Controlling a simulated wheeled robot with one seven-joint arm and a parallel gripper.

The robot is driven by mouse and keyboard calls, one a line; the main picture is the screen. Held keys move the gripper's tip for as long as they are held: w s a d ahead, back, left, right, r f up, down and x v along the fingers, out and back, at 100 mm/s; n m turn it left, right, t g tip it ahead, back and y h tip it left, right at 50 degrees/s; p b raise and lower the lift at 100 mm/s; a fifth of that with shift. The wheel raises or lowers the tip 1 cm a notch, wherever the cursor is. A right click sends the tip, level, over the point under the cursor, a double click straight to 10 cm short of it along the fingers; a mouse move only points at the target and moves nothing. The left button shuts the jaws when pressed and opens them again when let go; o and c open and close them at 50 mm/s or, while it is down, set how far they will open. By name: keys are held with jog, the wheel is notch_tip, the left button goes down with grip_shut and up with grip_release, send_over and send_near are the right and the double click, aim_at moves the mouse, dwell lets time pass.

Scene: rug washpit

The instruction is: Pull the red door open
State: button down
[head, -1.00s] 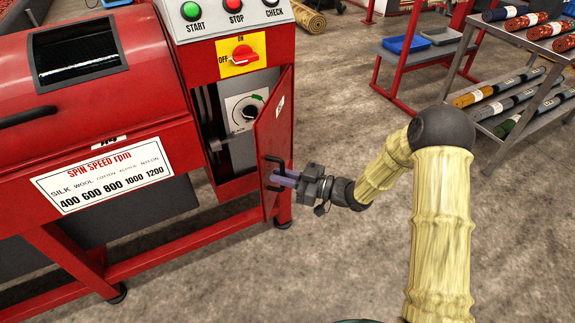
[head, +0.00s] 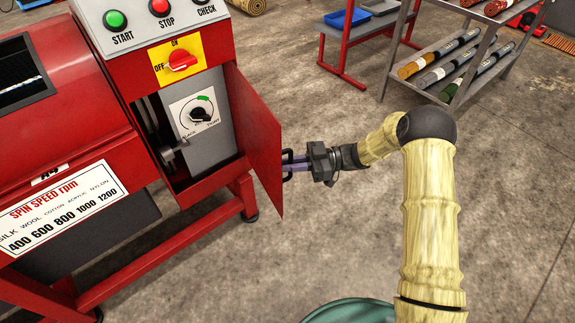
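The red door (head: 256,140) on the red machine (head: 90,90) stands open, swung out to the right on its hinge side under the control panel. A dark bar handle (head: 287,176) is on its outer face, partly hidden behind the door edge. The fingers look shut on the handle, though the far finger is partly hidden. Inside the opening, a grey panel with a black knob (head: 196,115) and a lever shows.
A green rounded thing (head: 350,312) shows at the bottom edge. The concrete floor right of the door is mostly clear.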

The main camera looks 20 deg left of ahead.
jog(key=shift+w+d, duration=0.6)
jog(key=shift+w, duration=0.35)
jog(key=shift+w+d, duration=0.55)
jog(key=shift+w, duration=0.35)
jog(key=c, duration=1.6)
grip_release()
jog(key=shift+a, duration=0.1)
jog(key=shift+o, duration=0.2)
jog(key=p+v, duration=0.2)
jog(key=v, duration=1.5)
jog(key=shift+d+p, duration=0.3)
jog(key=shift+p, duration=0.1)
